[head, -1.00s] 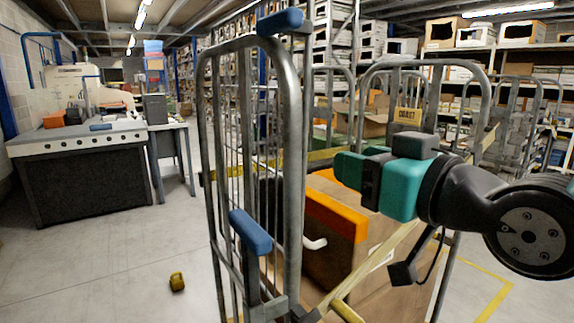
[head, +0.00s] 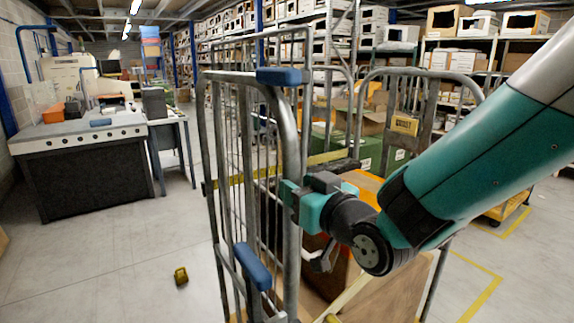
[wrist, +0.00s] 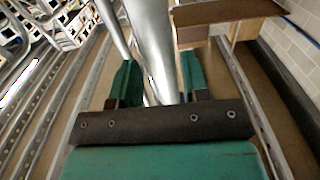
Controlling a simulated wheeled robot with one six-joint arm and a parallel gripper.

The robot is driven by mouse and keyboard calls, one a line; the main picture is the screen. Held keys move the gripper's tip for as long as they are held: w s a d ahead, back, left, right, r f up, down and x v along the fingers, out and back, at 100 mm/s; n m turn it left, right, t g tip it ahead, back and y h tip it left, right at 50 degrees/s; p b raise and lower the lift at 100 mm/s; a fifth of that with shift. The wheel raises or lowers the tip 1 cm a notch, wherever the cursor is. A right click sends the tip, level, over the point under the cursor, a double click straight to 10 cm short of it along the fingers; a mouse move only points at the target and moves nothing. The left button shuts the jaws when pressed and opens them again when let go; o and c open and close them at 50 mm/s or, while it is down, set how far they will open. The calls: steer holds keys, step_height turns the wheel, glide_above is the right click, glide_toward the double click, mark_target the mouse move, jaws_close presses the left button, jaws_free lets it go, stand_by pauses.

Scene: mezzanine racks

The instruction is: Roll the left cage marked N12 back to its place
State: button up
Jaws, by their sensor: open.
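A grey tubular roll cage (head: 207,150) with blue grips (head: 252,266) stands close in front of me in the head view. I see no N12 mark on it, so I cannot tell its number. My gripper (head: 287,192) is at the cage's near upright tube, about midway between the upper and lower blue grips. In the wrist view, the open teal fingers of my gripper (wrist: 157,78) stand on either side of a metal tube (wrist: 152,45). The fingers do not look closed on it.
Other cages stand behind and to the right, with a carton marked COAST (head: 405,124). A workbench (head: 85,140) stands at left. A small yellow object (head: 181,275) lies on the floor left of the cage.

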steer(key=p+x, duration=0.1)
steer(key=x, duration=0.3)
steer(key=shift+w+a, duration=0.25)
steer(key=shift+w, duration=0.1)
steer(key=shift+c, duration=0.2)
jaws_close()
